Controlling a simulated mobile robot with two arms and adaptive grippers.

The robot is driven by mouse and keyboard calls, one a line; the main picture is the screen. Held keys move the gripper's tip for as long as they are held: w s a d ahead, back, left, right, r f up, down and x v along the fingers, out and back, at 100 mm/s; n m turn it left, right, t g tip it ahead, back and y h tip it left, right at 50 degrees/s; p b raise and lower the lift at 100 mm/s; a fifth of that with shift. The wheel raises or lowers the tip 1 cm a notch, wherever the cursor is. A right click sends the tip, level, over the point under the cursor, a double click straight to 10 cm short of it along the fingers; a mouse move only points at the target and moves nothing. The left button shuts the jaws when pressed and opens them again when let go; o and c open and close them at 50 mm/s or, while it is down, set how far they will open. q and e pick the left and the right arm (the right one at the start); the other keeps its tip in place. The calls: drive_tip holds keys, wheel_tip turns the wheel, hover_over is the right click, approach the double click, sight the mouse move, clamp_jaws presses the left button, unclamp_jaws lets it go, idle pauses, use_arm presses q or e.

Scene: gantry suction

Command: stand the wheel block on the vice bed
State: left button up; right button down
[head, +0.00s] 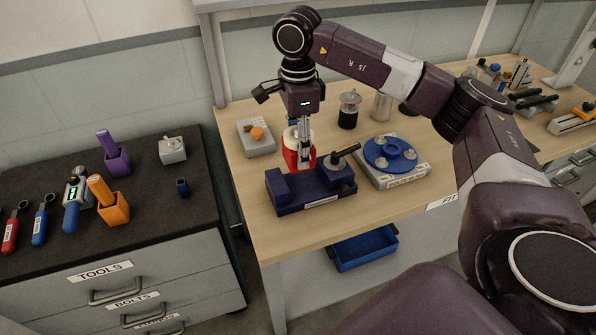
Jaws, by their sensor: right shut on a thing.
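A red block with a pale round top (290,136), which looks like the wheel block, is at my right gripper (304,160). The gripper points down and is shut on it. The dark blue vice (290,198) stands on the wooden bench just in front, with a raised jaw at its left, a black-handled part at its right and a lower bed between. The block's lower part is partly hidden behind the vice, so I cannot tell whether it touches the bed or is held above it. My left gripper is not in view.
A grey block with an orange knob (257,134) lies left of the gripper. A blue disc fixture (391,154) stands right of the vice. A dark jar (348,112) and a metal can (381,106) stand behind. The bench front is clear.

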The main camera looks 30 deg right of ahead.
wheel_tip(320, 180, down, 4)
drive_tip(key=shift+f+p, duration=0.1)
drive_tip(key=shift+p, duration=0.2)
wheel_tip(320, 180, down, 4)
drive_tip(key=shift+r+p, duration=0.15)
drive_tip(key=shift+p, duration=0.25)
drive_tip(key=shift+f, duration=0.3)
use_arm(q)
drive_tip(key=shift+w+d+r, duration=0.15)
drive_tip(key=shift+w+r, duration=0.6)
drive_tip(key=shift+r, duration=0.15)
use_arm(e)
drive_tip(key=c, duration=0.9)
unclamp_jaws()
drive_tip(key=shift+o, duration=0.2)
use_arm(q)
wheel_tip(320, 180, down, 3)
drive_tip(key=b, duration=0.3)
use_arm(e)
wheel_tip(320, 180, up, 12)
drive_tip(key=shift+r, duration=0.1)
